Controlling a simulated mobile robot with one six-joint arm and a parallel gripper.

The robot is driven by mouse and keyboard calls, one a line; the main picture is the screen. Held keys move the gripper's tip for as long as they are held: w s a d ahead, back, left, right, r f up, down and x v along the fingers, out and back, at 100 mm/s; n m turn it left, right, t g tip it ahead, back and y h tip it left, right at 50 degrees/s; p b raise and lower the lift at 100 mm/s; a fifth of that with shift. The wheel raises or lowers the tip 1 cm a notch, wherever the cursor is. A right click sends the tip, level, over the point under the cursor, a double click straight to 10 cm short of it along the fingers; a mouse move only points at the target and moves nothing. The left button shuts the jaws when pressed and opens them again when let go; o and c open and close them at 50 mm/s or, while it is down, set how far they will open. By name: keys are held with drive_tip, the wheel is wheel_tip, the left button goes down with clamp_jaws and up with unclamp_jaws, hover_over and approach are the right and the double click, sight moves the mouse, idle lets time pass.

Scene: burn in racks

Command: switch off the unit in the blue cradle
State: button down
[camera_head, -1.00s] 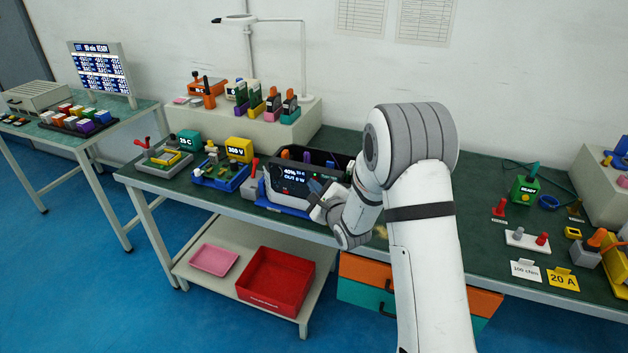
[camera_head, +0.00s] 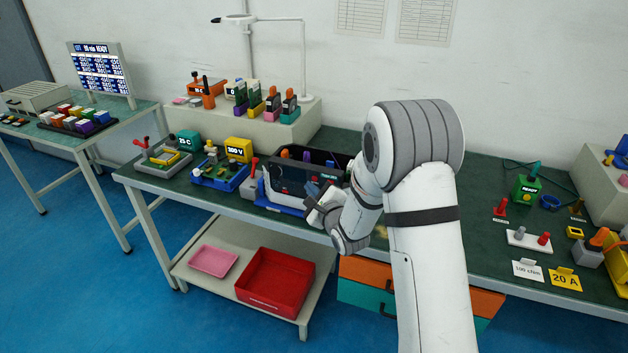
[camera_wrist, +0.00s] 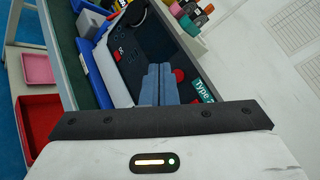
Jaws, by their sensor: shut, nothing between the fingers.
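The unit (camera_head: 285,178) is a dark box with a black front panel, standing in the blue cradle (camera_head: 268,205) on the green bench. Its display is dark and shows no text. In the wrist view the unit's front panel (camera_wrist: 128,38) has small markings, and a red round control (camera_wrist: 179,75) shows just right of my fingertips. My gripper (camera_head: 314,186) is shut and empty in front of the right part of the panel. Its blue-grey fingers (camera_wrist: 159,70) lie side by side in the wrist view. I cannot tell whether they touch the panel.
A red bin (camera_head: 275,282) and pink tray (camera_head: 213,260) are on the lower shelf. The bench right of my arm has free room.

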drive_tip(key=shift+s+a+b, duration=0.3)
drive_tip(key=shift+s, duration=0.5)
drive_tip(key=shift+s+a+b, duration=0.3)
drive_tip(key=shift+s+b, duration=0.05)
drive_tip(key=shift+s, duration=0.5)
drive_tip(key=shift+s+a+b, duration=0.3)
drive_tip(key=shift+s, duration=0.5)
drive_tip(key=s+a+b, duration=0.2)
drive_tip(key=s+b, duration=0.1)
drive_tip(key=s, duration=0.4)
drive_tip(key=shift+s+a, duration=0.25)
drive_tip(key=shift+a, duration=0.1)
